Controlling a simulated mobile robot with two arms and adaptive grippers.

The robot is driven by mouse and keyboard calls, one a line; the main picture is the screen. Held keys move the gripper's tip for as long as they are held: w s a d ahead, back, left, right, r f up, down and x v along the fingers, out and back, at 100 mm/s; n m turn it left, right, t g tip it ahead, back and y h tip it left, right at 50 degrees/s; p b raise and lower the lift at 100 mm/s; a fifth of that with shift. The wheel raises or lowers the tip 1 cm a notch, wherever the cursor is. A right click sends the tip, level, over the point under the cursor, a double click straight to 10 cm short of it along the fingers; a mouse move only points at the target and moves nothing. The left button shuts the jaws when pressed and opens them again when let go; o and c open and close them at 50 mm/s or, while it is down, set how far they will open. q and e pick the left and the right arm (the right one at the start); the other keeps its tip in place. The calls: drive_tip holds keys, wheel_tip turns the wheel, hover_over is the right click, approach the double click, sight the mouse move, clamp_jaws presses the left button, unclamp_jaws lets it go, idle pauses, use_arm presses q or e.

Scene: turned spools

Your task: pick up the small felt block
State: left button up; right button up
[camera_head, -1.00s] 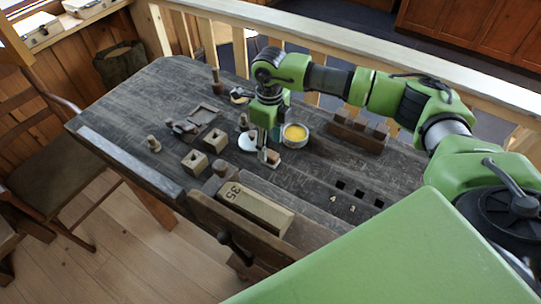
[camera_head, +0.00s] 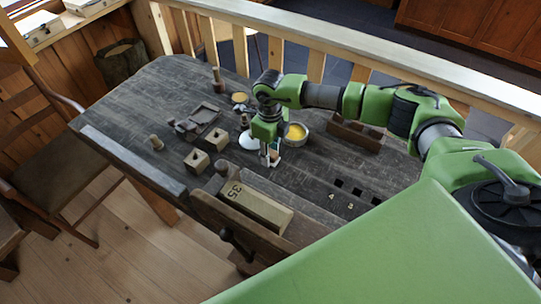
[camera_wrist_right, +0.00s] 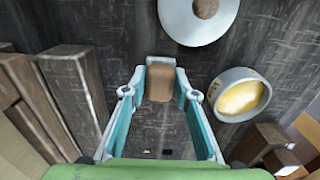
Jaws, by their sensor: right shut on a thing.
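The small felt block (camera_wrist_right: 160,84) is brown with a pale end and stands between the fingertips of my right gripper (camera_wrist_right: 158,88) in the right wrist view. The right gripper is shut on it. In the head view the right gripper (camera_head: 269,160) points down at the middle of the dark workbench (camera_head: 120,110), and the block (camera_head: 275,157) shows only partly behind the fingers. The block is at or very close to the bench top; I cannot tell whether it touches. My left gripper is not in view.
A metal tin with yellow contents (camera_head: 296,133) stands close behind on the right. A white disc with a brown knob (camera_wrist_right: 200,15) is near too. Two bored wooden blocks (camera_head: 196,161) stand to the left, a wooden rack (camera_head: 357,133) to the right, a vise (camera_head: 255,205) in front.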

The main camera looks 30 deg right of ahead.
drive_tip(key=shift+r, duration=0.1)
drive_tip(key=shift+r+b, duration=0.55)
drive_tip(key=w+d+r+b, duration=0.3)
drive_tip(key=d+r+b, duration=0.3)
drive_tip(key=d+r, duration=0.5)
drive_tip(key=shift+w+d+r, duration=0.3)
drive_tip(key=shift+d+r, duration=0.1)
drive_tip(key=shift+d, duration=0.85)
drive_tip(key=shift+o, duration=1.1)
drive_tip(key=shift+c, duration=1)
